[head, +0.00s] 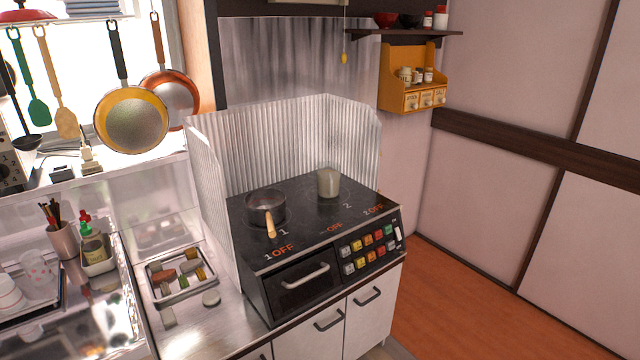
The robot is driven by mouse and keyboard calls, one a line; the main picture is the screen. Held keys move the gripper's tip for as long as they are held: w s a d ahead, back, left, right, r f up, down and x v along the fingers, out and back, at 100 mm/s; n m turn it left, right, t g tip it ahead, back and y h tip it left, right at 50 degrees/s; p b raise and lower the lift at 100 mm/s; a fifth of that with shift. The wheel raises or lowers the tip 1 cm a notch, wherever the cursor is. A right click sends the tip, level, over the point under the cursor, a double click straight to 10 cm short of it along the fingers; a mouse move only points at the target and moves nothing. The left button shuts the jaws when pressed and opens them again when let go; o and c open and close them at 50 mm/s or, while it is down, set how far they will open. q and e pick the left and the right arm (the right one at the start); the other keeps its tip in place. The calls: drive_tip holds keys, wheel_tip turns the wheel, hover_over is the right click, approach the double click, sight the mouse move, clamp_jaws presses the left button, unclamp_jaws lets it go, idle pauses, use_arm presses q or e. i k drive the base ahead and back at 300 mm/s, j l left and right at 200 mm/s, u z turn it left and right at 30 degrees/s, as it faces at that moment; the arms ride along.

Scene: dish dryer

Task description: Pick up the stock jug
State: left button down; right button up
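A pale grey-green, roughly cylindrical vessel (328,183), which looks like the stock jug, stands upright on the right rear part of the black stove top (310,222). Its handle or spout cannot be made out clearly. Neither of my grippers shows in the head view.
A dark saucepan (265,207) with a wooden handle pointing forward sits left of the jug. A corrugated metal guard (262,150) walls the stove's back and sides. A tray of food pieces (181,276) lies on the counter at left. Orange floor (450,300) is clear at right.

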sight(328, 174)
drive_tip(key=i+l+u, duration=0.15)
drive_tip(key=u, duration=0.35)
drive_tip(key=l+u, duration=0.35)
drive_tip(key=u, duration=0.15)
drive_tip(key=i+l+u, duration=0.1)
drive_tip(key=l+u, duration=0.25)
drive_tip(key=l, duration=1.05)
drive_tip(key=l+u, duration=0.3)
drive_tip(key=l, duration=1.1)
